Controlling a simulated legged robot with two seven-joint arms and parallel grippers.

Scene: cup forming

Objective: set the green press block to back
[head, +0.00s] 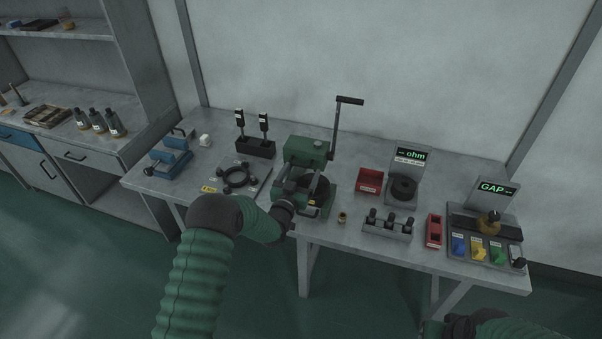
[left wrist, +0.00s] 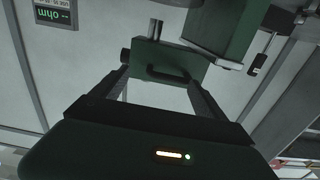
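The green press (head: 305,150) stands at the middle of the bench, with a crank lever rising at its right. In the left wrist view a green block (left wrist: 155,53) with a dark bar handle (left wrist: 175,75) faces my left gripper (left wrist: 162,82). Its two fingers are wide apart, with the handle side of the block near and between their tips; I cannot tell whether they touch it. In the head view my left gripper (head: 284,210) is at the press's front left. My right gripper is out of view; part of my right arm shows at the bottom right.
A plate with a black ring (head: 238,178) lies left of the press, with a black two-post stand (head: 255,148) behind it.

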